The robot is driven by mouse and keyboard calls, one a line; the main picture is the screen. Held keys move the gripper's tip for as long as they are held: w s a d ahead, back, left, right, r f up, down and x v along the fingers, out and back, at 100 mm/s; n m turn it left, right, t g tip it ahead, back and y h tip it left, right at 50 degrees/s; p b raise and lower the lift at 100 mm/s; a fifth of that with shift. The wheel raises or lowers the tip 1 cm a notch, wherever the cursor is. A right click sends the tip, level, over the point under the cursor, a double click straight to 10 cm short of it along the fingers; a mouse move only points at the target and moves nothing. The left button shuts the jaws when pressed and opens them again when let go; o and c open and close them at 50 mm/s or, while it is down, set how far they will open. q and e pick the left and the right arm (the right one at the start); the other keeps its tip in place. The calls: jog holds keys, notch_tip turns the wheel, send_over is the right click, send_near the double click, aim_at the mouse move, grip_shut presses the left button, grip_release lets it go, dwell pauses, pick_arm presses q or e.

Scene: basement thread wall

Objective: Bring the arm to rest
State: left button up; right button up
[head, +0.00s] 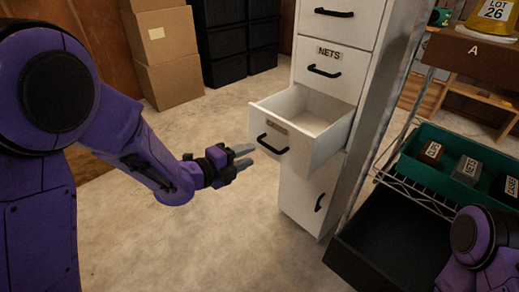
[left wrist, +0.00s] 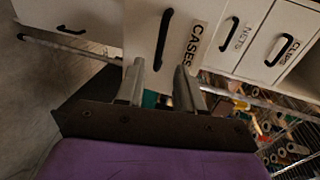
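My left gripper (head: 251,154) is in front of the filing cabinet (head: 327,100), beside an open white drawer (head: 310,146) with a black handle. In the left wrist view the two fingers (left wrist: 160,66) stand apart with nothing between them. Beyond their tips is a drawer front labelled CASES (left wrist: 150,25), its black handle not held. In the head view the inside of the open drawer that I can see looks empty. My right arm (head: 478,235) shows only in part at the lower right; its gripper is out of view.
A wire rack holds a green bin (head: 474,152) with labelled dark boxes, and a black tray (head: 385,235) sits below it. Cardboard boxes (head: 165,60) and black crates (head: 222,45) stand at the back. The floor (head: 200,235) left of the cabinet is clear.

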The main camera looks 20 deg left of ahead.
pick_arm(q)
jog(key=v, duration=0.2)
jog(key=shift+s+a, duration=0.1)
jog(key=shift+s, duration=0.2)
